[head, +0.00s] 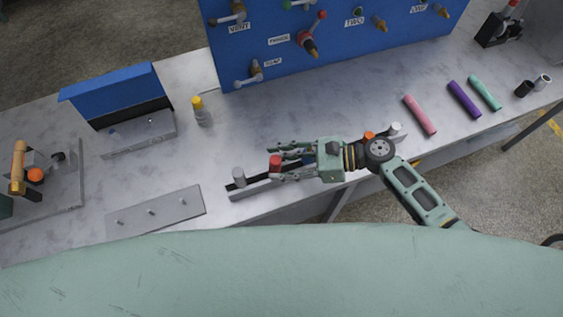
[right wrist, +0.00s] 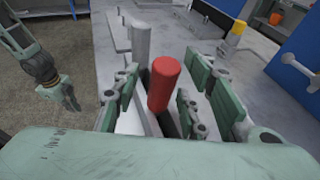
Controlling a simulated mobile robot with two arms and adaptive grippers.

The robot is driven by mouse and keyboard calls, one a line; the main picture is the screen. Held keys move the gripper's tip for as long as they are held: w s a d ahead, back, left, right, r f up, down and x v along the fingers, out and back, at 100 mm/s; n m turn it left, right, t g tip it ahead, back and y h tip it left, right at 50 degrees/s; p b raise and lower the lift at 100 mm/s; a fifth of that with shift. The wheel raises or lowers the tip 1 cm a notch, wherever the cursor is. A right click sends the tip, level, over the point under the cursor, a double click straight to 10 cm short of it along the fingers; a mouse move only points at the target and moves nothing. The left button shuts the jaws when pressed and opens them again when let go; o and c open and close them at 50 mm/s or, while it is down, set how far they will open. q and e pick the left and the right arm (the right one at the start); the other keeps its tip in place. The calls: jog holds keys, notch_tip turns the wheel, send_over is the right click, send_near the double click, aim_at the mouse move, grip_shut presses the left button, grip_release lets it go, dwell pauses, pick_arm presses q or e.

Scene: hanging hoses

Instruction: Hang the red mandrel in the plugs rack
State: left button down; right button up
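The red mandrel (head: 275,163) stands upright at a narrow rail with a dark slot (head: 262,189), beside a grey mandrel (head: 239,177). In the right wrist view the red mandrel (right wrist: 164,82) is between my right gripper's fingers, with gaps visible at its sides. My right gripper (head: 284,162) is open around it; its fingers also show in the right wrist view (right wrist: 158,98). The mandrel's lower end is hidden. My left gripper (right wrist: 68,97) hangs at the left of the right wrist view, too small to judge. I cannot tell for sure which fixture is the plugs rack.
A grey plate with several pegs (head: 178,204) lies at the front left. A blue-topped stand (head: 112,95) and a yellow-capped bottle (head: 201,112) are behind. A blue panel with labelled fittings (head: 340,46) stands at the back.

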jog(key=shift+w+d+f, duration=0.1)
jog(key=shift+d+f, duration=0.1)
jog(key=shift+f, duration=0.05)
jog(key=shift+d, duration=0.2)
jog(key=v, duration=1.1)
jog(key=shift+r, duration=0.4)
jog(key=shift+s, duration=0.2)
